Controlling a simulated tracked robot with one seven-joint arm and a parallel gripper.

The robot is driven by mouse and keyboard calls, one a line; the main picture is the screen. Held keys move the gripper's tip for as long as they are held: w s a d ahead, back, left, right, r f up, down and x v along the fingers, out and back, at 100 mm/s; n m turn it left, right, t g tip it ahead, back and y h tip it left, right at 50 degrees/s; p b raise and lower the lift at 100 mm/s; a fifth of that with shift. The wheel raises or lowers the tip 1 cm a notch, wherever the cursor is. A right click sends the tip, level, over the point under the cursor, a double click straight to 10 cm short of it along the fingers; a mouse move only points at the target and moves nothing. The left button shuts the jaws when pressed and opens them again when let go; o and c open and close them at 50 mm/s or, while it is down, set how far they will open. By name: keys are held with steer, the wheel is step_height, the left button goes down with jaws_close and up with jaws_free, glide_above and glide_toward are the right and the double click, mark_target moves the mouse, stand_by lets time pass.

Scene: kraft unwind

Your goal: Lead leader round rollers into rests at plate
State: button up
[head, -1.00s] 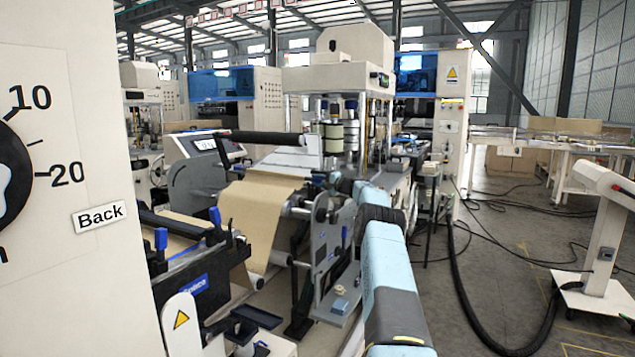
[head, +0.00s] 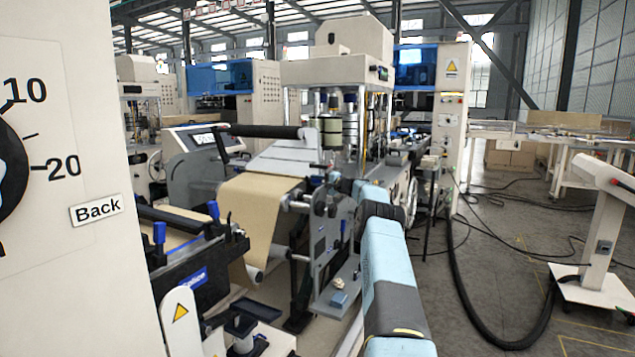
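The brown kraft leader (head: 258,218) is a wide sheet in the middle of the head view. It drapes over the top of the roller stand and hangs down its near side. A pale guide roller (head: 296,204) shows right of the sheet, in front of a grey side plate (head: 328,245). A black roller (head: 258,131) lies above and behind the sheet. My light-blue arm reaches forward along the right of the stand. My gripper (head: 326,194) is small and dark near the sheet's upper right; its fingers and any contact with the sheet are unclear. The rests cannot be made out.
A pale cabinet with a dial and a "Back" label (head: 97,209) fills the left edge. A black bracket frame (head: 200,260) stands in front of the sheet. A press (head: 340,65) stands behind. A black hose (head: 462,290) and a white pedestal (head: 607,245) are on the right floor.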

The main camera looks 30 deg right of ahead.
steer(key=o, duration=0.5)
steer(key=shift+w+a+f, duration=0.25)
steer(key=shift+a+f, duration=0.05)
steer(key=shift+a, duration=0.15)
steer(key=shift+c, duration=0.2)
steer(key=shift+s+d, duration=0.25)
steer(key=shift+s, duration=0.05)
steer(key=v, duration=1.3)
steer(key=shift+s+d+r, duration=0.15)
steer(key=shift+d+r, duration=0.1)
steer(key=shift+r, duration=0.1)
steer(key=shift+s, duration=0.1)
